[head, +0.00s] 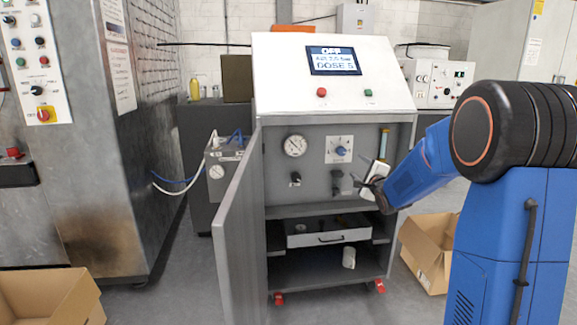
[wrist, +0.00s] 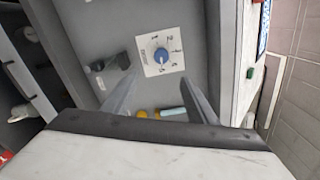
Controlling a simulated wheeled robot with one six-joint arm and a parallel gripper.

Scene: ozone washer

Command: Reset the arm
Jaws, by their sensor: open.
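My gripper (head: 374,183) is at the right side of the washer cabinet's open front, in the head view, with my blue arm reaching in from the right. In the wrist view my gripper (wrist: 158,95) has its two fingers spread apart with nothing between them. Beyond the fingers is a white dial plate with a blue knob (wrist: 161,56). The same blue knob (head: 341,151) shows in the head view, left of and above my gripper. The gripper appears apart from the knob.
The cabinet's grey door (head: 236,215) stands open at left. The screen (head: 334,61) reads OFF and DOSE 5. A drawer (head: 328,237) and a white cup (head: 349,257) sit below. Cardboard boxes stand at right (head: 428,250) and lower left (head: 50,297). A pressure gauge (head: 295,146) is left of the knob.

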